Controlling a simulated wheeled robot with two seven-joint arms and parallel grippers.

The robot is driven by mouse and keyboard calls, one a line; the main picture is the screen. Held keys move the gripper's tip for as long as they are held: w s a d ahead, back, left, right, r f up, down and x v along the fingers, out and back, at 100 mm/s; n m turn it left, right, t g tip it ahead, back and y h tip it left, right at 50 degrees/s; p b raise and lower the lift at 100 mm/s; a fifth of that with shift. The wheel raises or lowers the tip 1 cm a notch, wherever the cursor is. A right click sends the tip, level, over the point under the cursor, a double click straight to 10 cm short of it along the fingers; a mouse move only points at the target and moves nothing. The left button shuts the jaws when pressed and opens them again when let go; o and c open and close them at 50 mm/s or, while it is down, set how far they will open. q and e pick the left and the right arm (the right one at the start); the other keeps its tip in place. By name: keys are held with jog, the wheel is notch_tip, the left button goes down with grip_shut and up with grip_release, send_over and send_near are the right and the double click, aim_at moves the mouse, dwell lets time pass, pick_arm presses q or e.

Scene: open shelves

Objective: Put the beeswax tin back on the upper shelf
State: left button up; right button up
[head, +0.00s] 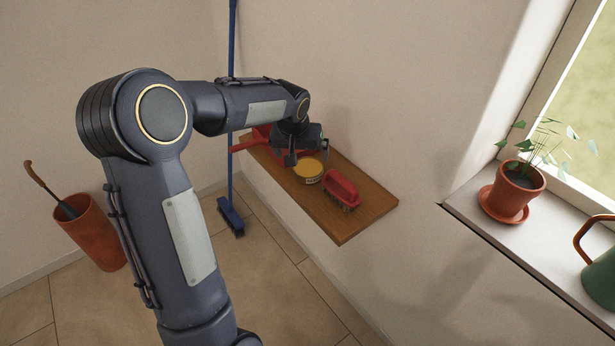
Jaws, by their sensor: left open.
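The beeswax tin (308,171), a small round yellow tin with a dark band on its side, rests on a wooden wall shelf (362,214). My left arm reaches in over the shelf from the left. My left gripper (308,157) is open and points down at the tin, with its fingers close to the tin's far side. The gripper partly hides the tin's back edge, and I cannot tell whether the fingers touch it. Only this one shelf shows, and I see no other shelf above or below it. My right gripper is not in view.
A red scrubbing brush (343,186) lies just right of the tin. A red object (258,137), partly hidden, lies at the shelf's far left end. A blue broom (231,214) stands by the wall. A potted plant (510,193) and green watering can (598,272) stand on the windowsill.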

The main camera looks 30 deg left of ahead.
pick_arm(q)
send_near(308, 167)
jog(key=shift+w+f+y, duration=0.2)
jog(key=shift+f+y, duration=0.2)
jog(key=shift+f, duration=0.45)
jog(key=p+x, duration=0.1)
jog(key=x, duration=0.6)
jog(key=shift+w+d+f+p, duration=0.15)
jog(key=shift+f+p, duration=0.1)
jog(key=shift+p, duration=0.15)
jog(key=shift+r, duration=0.1)
jog(key=c, duration=1.4)
jog(key=shift+w+r, duration=0.1)
jog(key=shift+r, duration=0.4)
notch_tip(308, 167, up, 2)
jog(key=shift+r, duration=0.1)
jog(key=s+d+r+b, duration=0.4)
jog(key=s+d+r, duration=0.5)
jog(key=d, duration=0.2)
jog(key=shift+s+r+b, duration=0.15)
jog(key=shift+r+b, duration=0.2)
